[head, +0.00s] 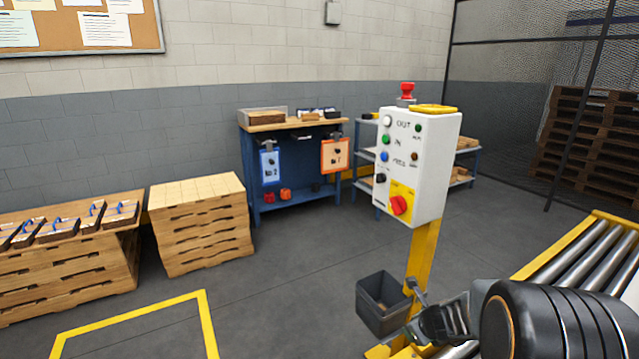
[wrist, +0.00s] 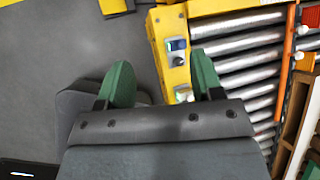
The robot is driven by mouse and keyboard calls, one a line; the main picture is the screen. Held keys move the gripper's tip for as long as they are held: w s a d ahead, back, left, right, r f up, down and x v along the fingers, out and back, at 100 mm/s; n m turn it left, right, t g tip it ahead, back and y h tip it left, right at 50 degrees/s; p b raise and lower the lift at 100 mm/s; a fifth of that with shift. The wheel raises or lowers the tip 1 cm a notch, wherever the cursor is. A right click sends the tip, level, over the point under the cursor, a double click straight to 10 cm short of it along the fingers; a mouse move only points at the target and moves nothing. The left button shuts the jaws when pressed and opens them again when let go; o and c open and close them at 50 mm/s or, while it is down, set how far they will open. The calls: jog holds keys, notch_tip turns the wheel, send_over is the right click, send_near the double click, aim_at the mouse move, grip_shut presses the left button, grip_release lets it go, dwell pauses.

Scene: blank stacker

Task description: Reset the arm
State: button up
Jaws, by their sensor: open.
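My gripper (wrist: 162,78) shows in the wrist view with its two green fingers spread apart and nothing between them. It points toward the floor and the yellow end of the roller conveyor (wrist: 238,58). In the head view my arm reaches in from the lower right, and my gripper is small and dark near the foot of the yellow post (head: 423,250). A white control box (head: 412,160) with several buttons, a red knob and a red top button stands on that post, above my gripper.
A grey bin (head: 383,305) hangs or stands left of the post, close to my gripper. The conveyor runs along the right. Wooden pallet stacks (head: 200,225), a blue workbench (head: 247,160) and a mesh fence (head: 500,90) stand farther back. The middle floor is clear.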

jog(key=s+a+r+n+y+p, duration=0.1)
jog(key=s+a+r+n+p, duration=0.15)
jog(key=a+r+n, duration=0.35)
jog(key=s+a+r+n+y+p, duration=0.1)
jog(key=r+n+p, duration=0.25)
jog(key=r, duration=0.55)
jog(key=s+a+r+n+g+h+p, duration=0.2)
jog(key=s+a+r+n+g+p, duration=0.1)
jog(key=s+r+n+p, duration=0.9)
notch_tip(320, 180, up, 6)
jog(key=s+n, duration=0.2)
jog(key=n, duration=0.6)
jog(key=shift+f+n, duration=0.1)
jog(key=shift+n, duration=0.15)
